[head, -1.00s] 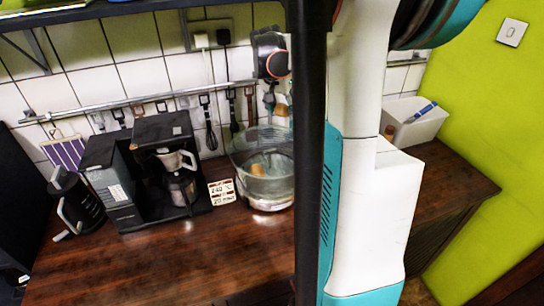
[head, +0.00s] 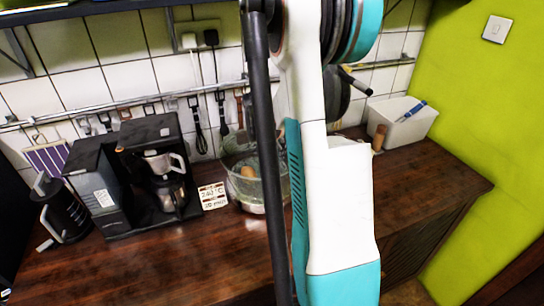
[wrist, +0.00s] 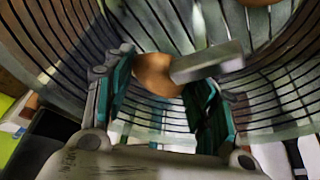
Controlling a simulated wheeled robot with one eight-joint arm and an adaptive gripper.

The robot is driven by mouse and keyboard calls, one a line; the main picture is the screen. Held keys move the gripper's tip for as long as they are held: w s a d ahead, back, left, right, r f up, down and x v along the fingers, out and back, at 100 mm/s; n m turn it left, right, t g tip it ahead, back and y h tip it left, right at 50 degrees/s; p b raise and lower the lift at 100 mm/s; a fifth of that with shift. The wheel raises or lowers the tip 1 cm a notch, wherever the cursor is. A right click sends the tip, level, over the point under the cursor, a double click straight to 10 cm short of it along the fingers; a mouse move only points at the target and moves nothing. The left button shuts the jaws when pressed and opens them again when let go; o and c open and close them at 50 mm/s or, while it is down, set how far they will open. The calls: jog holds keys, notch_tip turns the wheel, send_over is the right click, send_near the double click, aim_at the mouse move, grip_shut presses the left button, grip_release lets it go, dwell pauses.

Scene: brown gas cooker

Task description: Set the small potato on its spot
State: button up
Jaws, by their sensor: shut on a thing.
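My gripper (wrist: 160,95) shows in the wrist view as two dark fingers with teal pads. A brown, rounded thing that looks like the small potato (wrist: 153,75) is between the fingers, and the gripper is shut on it. A grey, blurred bar crosses its right side. Ribbed, see-through walls surround the fingers, like the inside of the glass bowl (head: 272,193). In the head view, the bowl stands on the counter, partly behind my pole, with a brown lump (head: 248,172) in it. My gripper is hidden there. I cannot make out a marked spot.
A black coffee maker (head: 150,185) and a black jug (head: 64,212) stand left of the bowl on the brown counter (head: 190,262). A small sign (head: 213,196) leans beside the bowl. A white bin (head: 405,122) stands at the right. The front of the counter is clear.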

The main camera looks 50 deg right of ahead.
jog(key=shift+f, duration=1.2)
jog(key=shift+f, duration=0.15)
jog(key=o, duration=1.2)
jog(key=shift+c, duration=0.2)
jog(key=p+v, duration=0.2)
jog(key=v, duration=1)
